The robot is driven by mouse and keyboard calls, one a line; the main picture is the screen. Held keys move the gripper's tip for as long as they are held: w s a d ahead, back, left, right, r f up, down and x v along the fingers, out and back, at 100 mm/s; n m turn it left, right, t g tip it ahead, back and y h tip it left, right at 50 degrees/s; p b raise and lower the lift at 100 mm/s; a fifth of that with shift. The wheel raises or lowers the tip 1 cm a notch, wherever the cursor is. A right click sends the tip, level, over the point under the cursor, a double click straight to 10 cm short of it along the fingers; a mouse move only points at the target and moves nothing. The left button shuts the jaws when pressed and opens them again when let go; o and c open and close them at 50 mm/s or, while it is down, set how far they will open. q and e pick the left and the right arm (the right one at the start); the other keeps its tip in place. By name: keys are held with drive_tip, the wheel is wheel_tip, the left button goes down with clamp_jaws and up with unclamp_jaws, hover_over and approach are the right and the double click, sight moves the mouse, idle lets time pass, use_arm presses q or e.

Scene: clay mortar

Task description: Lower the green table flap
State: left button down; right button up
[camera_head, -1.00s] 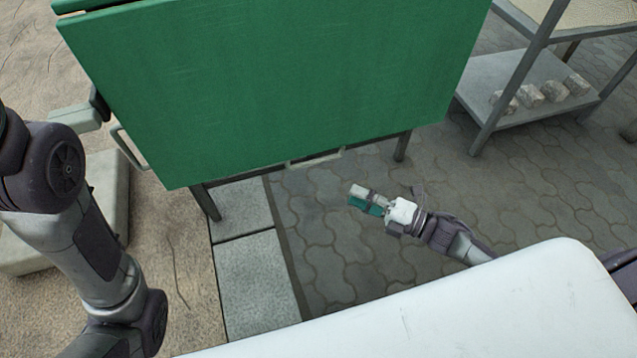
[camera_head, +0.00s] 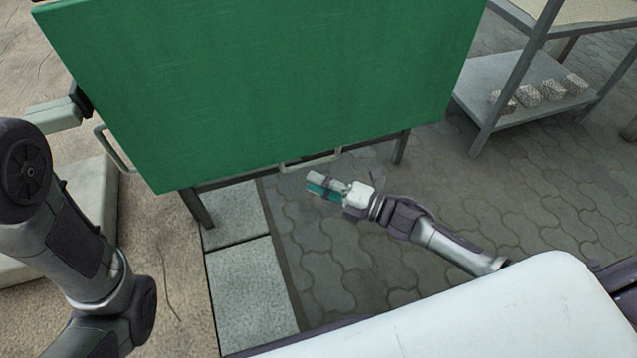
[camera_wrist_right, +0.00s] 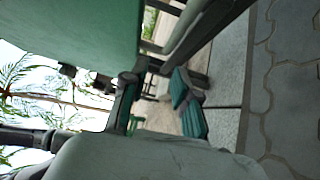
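The green table flap (camera_head: 270,80) is a broad flat panel filling the upper middle of the head view. It hangs tilted, its lower edge towards me. A pale bar handle (camera_head: 311,161) shows just below this edge. My right gripper (camera_head: 318,186) is open and empty, a little below the handle and apart from it in the picture. In the right wrist view its teal-padded fingers (camera_wrist_right: 156,103) stand apart, and the flap (camera_wrist_right: 75,45) is at upper left. The left arm's links show at left, but I cannot make out its gripper.
Another pale handle (camera_head: 113,149) is at the flap's left side. A dark table leg (camera_head: 197,208) stands below the flap. A grey shelf (camera_head: 490,85) with several pale blocks is at right. A white surface (camera_head: 480,315) fills the bottom right. Paved floor between is clear.

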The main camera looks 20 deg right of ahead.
clamp_jaws()
drive_tip(key=shift+o, duration=1.7)
unclamp_jaws()
drive_tip(key=shift+d, duration=0.1)
drive_tip(key=v, duration=1.2)
